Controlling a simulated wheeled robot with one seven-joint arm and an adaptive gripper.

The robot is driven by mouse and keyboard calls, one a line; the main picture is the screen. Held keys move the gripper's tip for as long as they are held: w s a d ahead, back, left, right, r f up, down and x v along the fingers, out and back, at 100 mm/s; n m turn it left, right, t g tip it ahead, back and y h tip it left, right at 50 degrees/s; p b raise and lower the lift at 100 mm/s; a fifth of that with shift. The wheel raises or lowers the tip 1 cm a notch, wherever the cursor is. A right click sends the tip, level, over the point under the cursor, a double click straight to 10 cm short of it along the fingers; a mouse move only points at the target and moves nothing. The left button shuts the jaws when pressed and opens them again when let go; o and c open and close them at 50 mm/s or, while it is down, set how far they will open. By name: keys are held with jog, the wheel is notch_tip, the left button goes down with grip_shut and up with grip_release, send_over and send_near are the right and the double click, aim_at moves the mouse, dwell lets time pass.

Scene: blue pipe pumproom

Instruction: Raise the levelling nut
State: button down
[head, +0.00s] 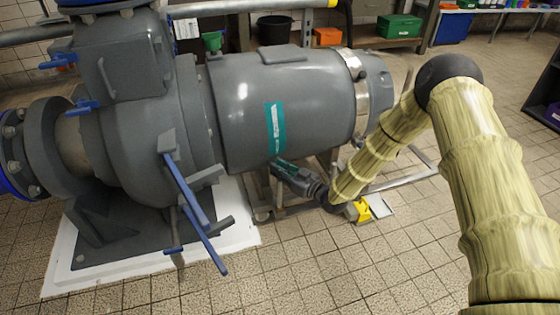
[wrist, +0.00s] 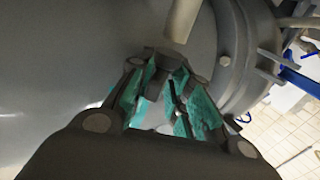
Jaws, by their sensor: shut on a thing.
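My gripper (head: 279,163) reaches in low under the large grey motor (head: 285,100), beside its lower edge. In the wrist view my gripper (wrist: 168,82) has its teal-padded fingers closed on a small dark grey piece (wrist: 168,58), which looks like the levelling nut. A pale rod (wrist: 183,20) stands out beyond it. The fingers hide most of the nut, so its height along the rod cannot be told. In the head view the nut and rod are hidden by the motor and my gripper.
A grey pump casing (head: 140,120) with blue levers (head: 190,195) stands at left on a white plinth (head: 235,228). A yellow object (head: 361,210) lies on the tiled floor beside my forearm. Shelves with a green box (head: 399,27) stand behind. The front floor is clear.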

jog(key=m+t+h+p, duration=0.2)
jog(key=m+h+p, duration=0.1)
jog(key=h, duration=0.1)
jog(key=a+m+t+h+p, duration=0.1)
jog(key=m+t+h+p, duration=0.1)
jog(key=m+h+p, duration=0.1)
jog(key=m+t+h+p, duration=0.2)
jog(key=m+h+p, duration=0.1)
jog(key=h, duration=0.4)
jog(key=shift+s+a+m, duration=0.1)
jog(key=shift+a+m, duration=0.05)
jog(key=shift+m, duration=0.55)
jog(key=c, duration=2.2)
grip_release()
jog(key=shift+f+h, duration=0.1)
jog(key=shift+h, duration=0.3)
jog(key=shift+m+h+p, duration=0.3)
jog(key=shift+p, duration=0.05)
jog(key=o, duration=1)
jog(key=shift+d, duration=0.35)
jog(key=s+a, duration=0.1)
jog(key=s, duration=1)
jog(key=shift+s, duration=0.4)
